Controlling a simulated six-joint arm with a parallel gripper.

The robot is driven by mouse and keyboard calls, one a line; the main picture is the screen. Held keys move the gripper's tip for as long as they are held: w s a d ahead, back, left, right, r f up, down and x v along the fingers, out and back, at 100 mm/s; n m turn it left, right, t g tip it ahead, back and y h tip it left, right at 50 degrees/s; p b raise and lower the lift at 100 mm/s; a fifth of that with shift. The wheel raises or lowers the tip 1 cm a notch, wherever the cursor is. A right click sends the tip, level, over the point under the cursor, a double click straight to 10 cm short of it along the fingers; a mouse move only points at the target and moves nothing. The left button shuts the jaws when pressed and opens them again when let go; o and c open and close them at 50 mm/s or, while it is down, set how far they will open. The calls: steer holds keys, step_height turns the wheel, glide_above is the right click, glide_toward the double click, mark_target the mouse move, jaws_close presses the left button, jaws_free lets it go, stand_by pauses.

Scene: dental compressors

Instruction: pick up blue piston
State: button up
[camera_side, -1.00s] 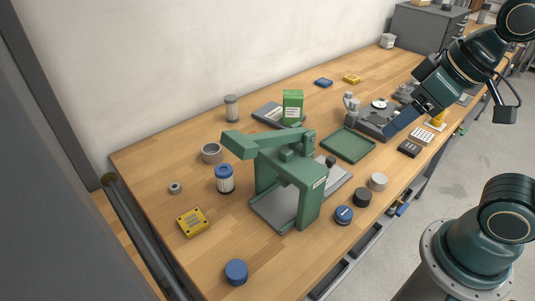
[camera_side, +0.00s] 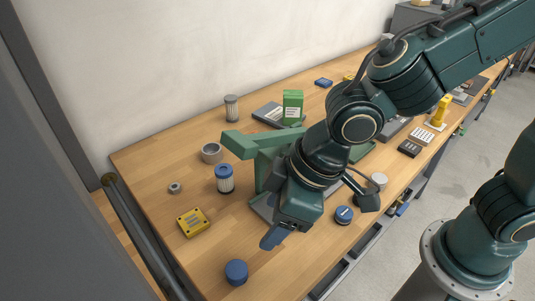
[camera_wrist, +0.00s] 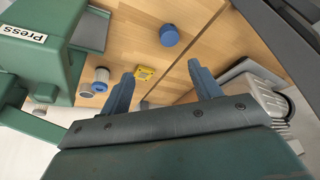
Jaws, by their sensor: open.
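The blue piston (camera_side: 236,273), a short plain blue cylinder, stands upright on the wooden bench near its front left edge. It also shows in the wrist view (camera_wrist: 169,36), ahead of the fingertips and roughly between their lines. My gripper (camera_side: 270,240) is above the bench, to the right of the piston and higher up, pointing down and left. In the wrist view my gripper (camera_wrist: 160,75) has its two blue fingers spread, with nothing between them. The piston is apart from both fingers.
A green press (camera_side: 265,150) stands close behind my gripper, partly hidden by my arm. A blue-capped filter (camera_side: 224,180) and a yellow block (camera_side: 193,222) stand left of the press. A dark puck with a blue top (camera_side: 343,215) is to the right. Bench around the piston is clear.

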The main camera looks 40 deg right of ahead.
steer(key=shift+s+a+f, duration=0.3)
steer(key=shift+a+f, duration=0.25)
steer(key=shift+a, duration=0.3)
glide_toward(237, 269)
steer(key=shift+f, duration=0.55)
steer(key=shift+w+x, duration=0.25)
steer(key=shift+x, duration=0.9)
steer(key=shift+x, duration=2.55)
steer(key=shift+a, duration=0.15)
